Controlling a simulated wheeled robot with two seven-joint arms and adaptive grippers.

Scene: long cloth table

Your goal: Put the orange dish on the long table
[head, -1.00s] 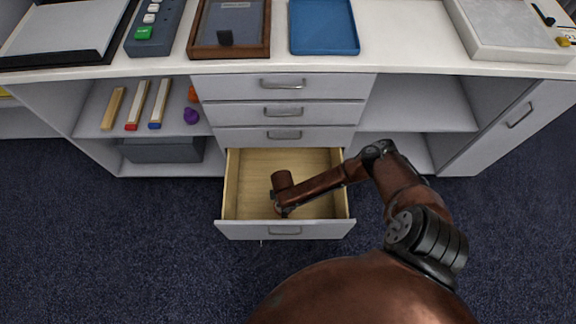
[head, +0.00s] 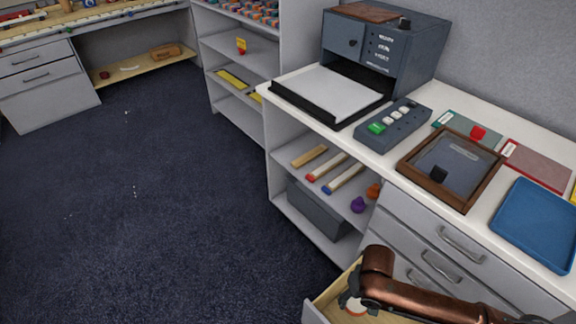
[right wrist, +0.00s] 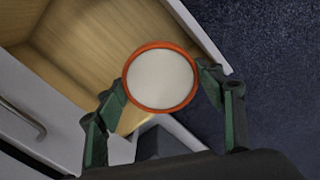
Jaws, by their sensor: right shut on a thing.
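The orange dish, a round dish with an orange rim and pale inside, shows large in the right wrist view (right wrist: 160,79). My right gripper (right wrist: 160,88) is shut on it, with a green-and-black finger on each side. In the head view a small part of the dish (head: 357,309) shows at the bottom edge, beside my right gripper (head: 350,298), over the open drawer (head: 322,300). I cannot tell its exact height above the drawer. A long tabletop (head: 60,28) with several small things stands at the far upper left; I cannot tell whether it is the long table. My left gripper is out of view.
A white counter (head: 300,85) on the right bears a blue tray (head: 538,222), a brown-framed box (head: 450,168), a grey button panel (head: 393,125) and a paper tray (head: 330,92). A shelf unit (head: 240,50) stands behind. The dark carpet (head: 150,210) at left is open floor.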

